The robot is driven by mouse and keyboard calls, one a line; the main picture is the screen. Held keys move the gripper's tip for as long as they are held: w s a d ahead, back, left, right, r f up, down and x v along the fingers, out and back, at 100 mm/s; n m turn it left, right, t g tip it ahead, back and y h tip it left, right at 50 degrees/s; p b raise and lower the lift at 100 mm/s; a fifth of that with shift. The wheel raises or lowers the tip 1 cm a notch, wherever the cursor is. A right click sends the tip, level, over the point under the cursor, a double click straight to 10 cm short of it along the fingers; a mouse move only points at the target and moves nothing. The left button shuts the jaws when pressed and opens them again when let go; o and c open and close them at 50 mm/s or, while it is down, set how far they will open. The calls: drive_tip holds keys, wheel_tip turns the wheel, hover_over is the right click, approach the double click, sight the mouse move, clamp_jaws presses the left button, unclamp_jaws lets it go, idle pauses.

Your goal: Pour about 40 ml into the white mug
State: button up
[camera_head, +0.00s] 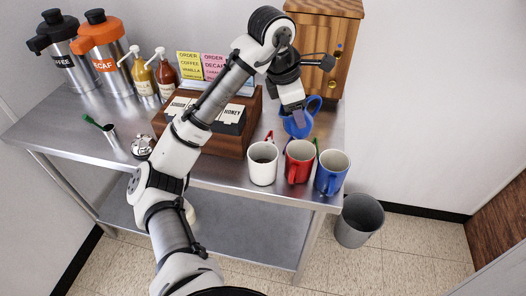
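The white mug (262,173) stands upright at the front edge of the steel table, with something dark inside it. My gripper (298,115) reaches down over a blue jug (297,130) behind the mugs, with its fingers overlapping the jug. The jug's loop handle (317,104) shows at the upper right of the gripper. The gripper hides part of the jug, and I cannot tell whether the fingers are closed on it or whether it is lifted. The jug's contents are not visible.
A red mug (297,171) and a blue mug (330,183) stand close to the right of the white mug. A wooden condiment box (222,143) lies to the left. A wooden dispenser (314,35) stands behind. Coffee pots (112,72) and syrup bottles (165,80) are at the back left.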

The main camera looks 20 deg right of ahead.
drive_tip(key=shift+w+d+r+y, duration=0.1)
drive_tip(key=shift+d+r+y, duration=0.15)
drive_tip(key=shift+y, duration=0.3)
drive_tip(key=shift+w+d+r+y, duration=0.1)
drive_tip(key=shift+d+r+y, duration=0.1)
drive_tip(key=shift+y, duration=0.35)
drive_tip(key=shift+w+d+f+g+y, duration=0.1)
drive_tip(key=shift+d+f+g+y, duration=0.25)
drive_tip(key=shift+y, duration=0.55)
